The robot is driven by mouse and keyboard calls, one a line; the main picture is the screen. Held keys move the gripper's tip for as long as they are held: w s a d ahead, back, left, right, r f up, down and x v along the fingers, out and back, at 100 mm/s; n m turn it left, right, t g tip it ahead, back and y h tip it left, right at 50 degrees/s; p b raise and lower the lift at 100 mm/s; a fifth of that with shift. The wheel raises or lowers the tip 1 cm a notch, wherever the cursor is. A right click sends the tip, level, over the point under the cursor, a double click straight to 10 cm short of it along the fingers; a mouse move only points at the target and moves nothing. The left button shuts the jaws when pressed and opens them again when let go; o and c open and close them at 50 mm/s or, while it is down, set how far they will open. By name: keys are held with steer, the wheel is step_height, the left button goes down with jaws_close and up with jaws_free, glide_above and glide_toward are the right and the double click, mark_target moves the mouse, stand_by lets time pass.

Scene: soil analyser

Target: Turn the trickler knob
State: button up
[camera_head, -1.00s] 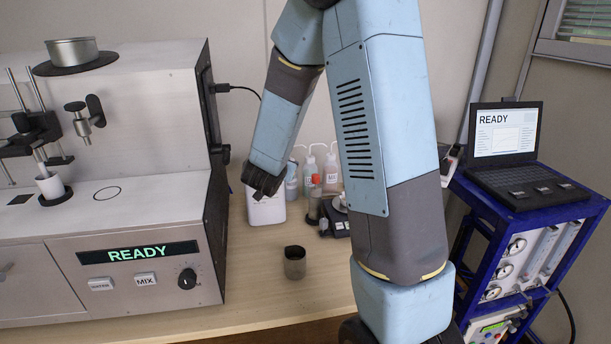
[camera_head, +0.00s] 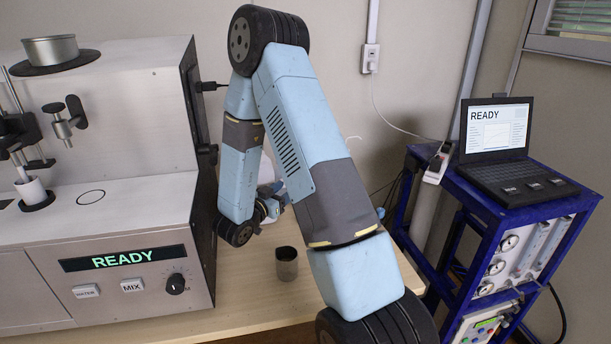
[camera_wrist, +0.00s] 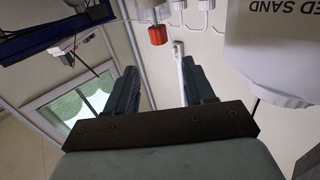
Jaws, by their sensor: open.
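My gripper (camera_wrist: 162,85) is open in the wrist view, with its two dark fingers apart and nothing between them. I cannot make out a trickler knob for certain in either view. A red cylindrical cap (camera_wrist: 157,35) shows beyond the fingertips in the wrist view, apart from them. The analyser's front has a black dial (camera_head: 175,284), well to the left of my gripper.
The soil analyser (camera_head: 120,220) reads READY. A white container with SAND lettering (camera_wrist: 270,50) is close on the right in the wrist view. A blue cart (camera_head: 480,205) carries a laptop (camera_head: 500,135).

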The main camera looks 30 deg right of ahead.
steer(key=x, duration=1.2)
steer(key=c, duration=0.9)
steer(key=shift+c, duration=0.2)
steer(key=shift+n+t+y, duration=0.4)
steer(key=shift+n+t, duration=0.2)
steer(key=shift+t, duration=0.1)
steer(key=n+t+y, duration=0.4)
steer(key=t, duration=0.1)
steer(key=shift+n+y, duration=0.3)
steer(key=shift+y, duration=0.1)
steer(key=n+t+y, duration=0.2)
steer(key=n+y, duration=0.1)
steer(key=y, duration=0.1)
steer(key=n+t+y, duration=0.1)
steer(key=n+y, duration=0.2)
steer(key=y, duration=0.2)
steer(key=shift+d+t, duration=0.15)
steer(key=shift+t, duration=0.25)
steer(key=n+g+y, duration=0.1)
steer(key=n+y, duration=0.2)
steer(key=y, duration=0.1)
steer(key=n+y, duration=0.3)
steer(key=y, duration=0.2)
steer(key=shift+g, duration=0.4)
steer(key=n+g+y, duration=0.5)
steer(key=y, duration=0.2)
steer(key=shift+n, duration=0.3)
